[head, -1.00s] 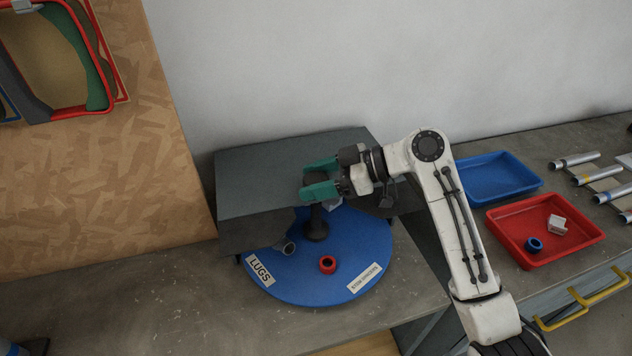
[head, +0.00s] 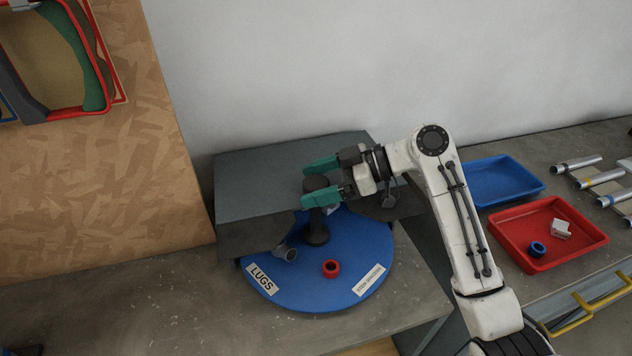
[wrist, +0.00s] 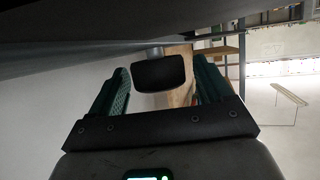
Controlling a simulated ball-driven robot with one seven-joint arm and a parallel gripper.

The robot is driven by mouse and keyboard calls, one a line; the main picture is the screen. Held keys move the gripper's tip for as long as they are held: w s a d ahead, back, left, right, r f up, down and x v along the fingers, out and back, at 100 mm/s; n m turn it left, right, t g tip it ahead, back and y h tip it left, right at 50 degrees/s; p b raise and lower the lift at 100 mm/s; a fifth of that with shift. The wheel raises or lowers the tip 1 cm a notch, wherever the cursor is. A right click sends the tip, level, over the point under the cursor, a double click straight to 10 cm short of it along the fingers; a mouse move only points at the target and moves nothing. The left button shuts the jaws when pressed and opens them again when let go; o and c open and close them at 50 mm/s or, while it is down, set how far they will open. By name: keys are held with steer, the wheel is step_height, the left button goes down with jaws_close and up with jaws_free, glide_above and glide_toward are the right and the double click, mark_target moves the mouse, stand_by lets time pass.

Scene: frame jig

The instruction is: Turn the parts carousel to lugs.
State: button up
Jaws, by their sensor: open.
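The parts carousel (head: 310,290) is a round blue plate, partly under a dark grey cover. The LUGS label (head: 262,279) is at its front left, and a second white label (head: 369,280), too small to read surely, is at its front right. A red ring (head: 331,268) and a grey tubular part (head: 286,253) sit on it. A black knob (head: 317,184) tops its central post. My gripper (head: 321,181) is open, with green fingers on either side of the knob. In the wrist view the dark knob (wrist: 159,73) stands between the fingers, with gaps visible beside it.
The dark grey cover (head: 250,195) stands over the carousel's rear. A blue tray (head: 505,181) and a red tray (head: 520,262) with a blue ring and a white part lie at right. Metal tubes (head: 600,178) lie beyond.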

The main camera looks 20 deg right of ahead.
steer(key=b+v, duration=0.2)
steer(key=v, duration=0.8)
steer(key=shift+d+r, duration=0.15)
steer(key=shift+d, duration=0.1)
steer(key=shift+s, duration=0.15)
